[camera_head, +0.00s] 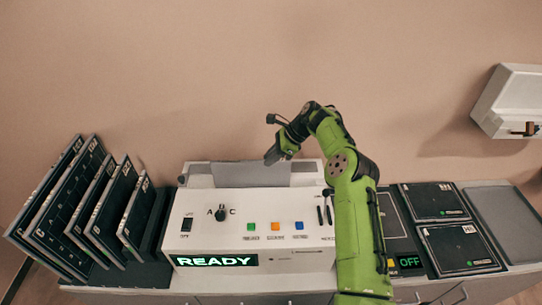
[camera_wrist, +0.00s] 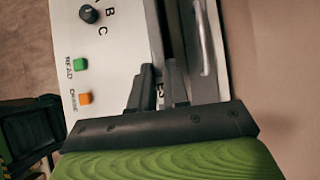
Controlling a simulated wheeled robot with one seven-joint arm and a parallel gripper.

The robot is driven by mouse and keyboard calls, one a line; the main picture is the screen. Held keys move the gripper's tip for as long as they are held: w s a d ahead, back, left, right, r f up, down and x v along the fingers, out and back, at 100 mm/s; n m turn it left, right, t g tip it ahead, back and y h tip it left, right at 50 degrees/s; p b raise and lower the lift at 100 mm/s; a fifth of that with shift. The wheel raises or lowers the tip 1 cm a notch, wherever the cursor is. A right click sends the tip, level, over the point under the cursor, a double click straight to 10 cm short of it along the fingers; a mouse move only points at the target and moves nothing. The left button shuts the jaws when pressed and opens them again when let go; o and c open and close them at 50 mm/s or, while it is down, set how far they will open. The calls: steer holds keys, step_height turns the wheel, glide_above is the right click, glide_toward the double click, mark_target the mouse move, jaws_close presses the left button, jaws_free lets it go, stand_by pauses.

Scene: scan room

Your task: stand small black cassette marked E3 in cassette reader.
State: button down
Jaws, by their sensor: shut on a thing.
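My gripper (camera_head: 270,159) is over the back of the white cassette reader (camera_head: 200,222), pointing down. In the wrist view its two dark fingers (camera_wrist: 159,76) are shut on a thin cassette (camera_wrist: 160,96). A narrow edge with a pale label shows between the fingers; the mark looks like E3 but is too small to read surely. The cassette is at the long slot area along the reader's back. I cannot tell how deep it sits or whether it touches the slot bottom. The reader's display reads READY.
A rack at left holds several dark cassettes (camera_head: 66,205) leaning in a row. Flat dark cassettes (camera_head: 460,248) lie on the right, beside a panel reading OFF (camera_head: 410,262). A grey tray (camera_head: 505,220) is at far right. A white wall box (camera_head: 512,100) hangs above.

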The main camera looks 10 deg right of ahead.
steer(key=shift+f, duration=0.45)
steer(key=c, duration=1)
jaws_free()
steer(key=shift+c, duration=0.2)
steer(key=p+v, duration=0.2)
steer(key=v, duration=1)
